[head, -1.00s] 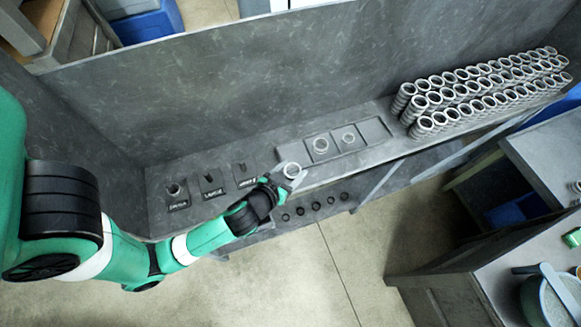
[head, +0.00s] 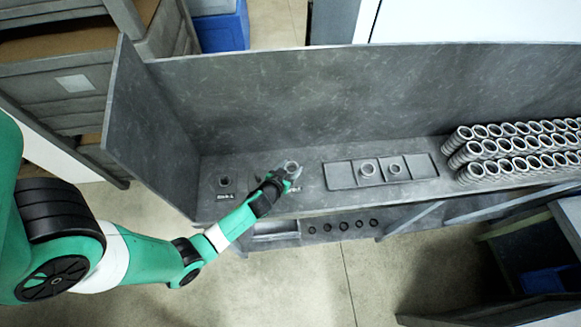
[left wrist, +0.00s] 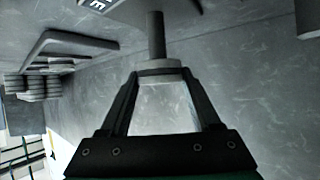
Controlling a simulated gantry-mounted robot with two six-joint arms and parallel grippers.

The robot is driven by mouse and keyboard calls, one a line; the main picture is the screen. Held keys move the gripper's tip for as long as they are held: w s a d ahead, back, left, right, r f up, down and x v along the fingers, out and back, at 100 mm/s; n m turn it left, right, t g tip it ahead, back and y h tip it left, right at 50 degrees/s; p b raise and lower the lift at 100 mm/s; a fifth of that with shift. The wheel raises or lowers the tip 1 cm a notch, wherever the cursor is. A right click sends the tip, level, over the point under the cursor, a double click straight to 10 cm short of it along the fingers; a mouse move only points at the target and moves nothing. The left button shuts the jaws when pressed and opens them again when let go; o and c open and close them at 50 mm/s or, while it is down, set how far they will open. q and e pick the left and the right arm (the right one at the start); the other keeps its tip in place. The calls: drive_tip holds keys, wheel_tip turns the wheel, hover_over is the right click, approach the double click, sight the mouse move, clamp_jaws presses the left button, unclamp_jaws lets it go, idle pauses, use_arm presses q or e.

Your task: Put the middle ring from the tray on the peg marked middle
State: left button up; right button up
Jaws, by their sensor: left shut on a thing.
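My left gripper (head: 289,176) is shut on a grey metal ring (head: 291,167) above the peg end of the bench. In the left wrist view the ring (left wrist: 160,67) sits between both fingertips. A dark upright peg (left wrist: 156,35) lines up with it there; I cannot tell whether the ring is around it. One labelled peg (head: 224,181) stands clear at the left. My arm hides the other pegs in the head view. My right gripper is not in view.
Dense stacks of rings (head: 510,150) stand on the right of the bench. A tall grey back panel (head: 310,105) and a left side panel (head: 150,130) bound the work area. Bare bench lies between the gripper and the tray.

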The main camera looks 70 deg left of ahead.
sight(291, 175)
use_arm(q)
drive_tip(key=shift+f+b, duration=1.5)
drive_tip(key=shift+f, duration=0.6)
drive_tip(key=shift+f+b, duration=0.55)
drive_tip(key=shift+b, duration=0.3)
drive_tip(key=o, duration=1.2)
drive_tip(key=shift+p+v, duration=0.6)
drive_tip(key=shift+v, duration=0.8)
drive_tip(key=shift+p+v, duration=0.4)
drive_tip(key=shift+v, duration=1.15)
drive_tip(key=shift+p+v, duration=0.4)
drive_tip(key=shift+v, duration=2.25)
drive_tip(key=shift+f, duration=0.1)
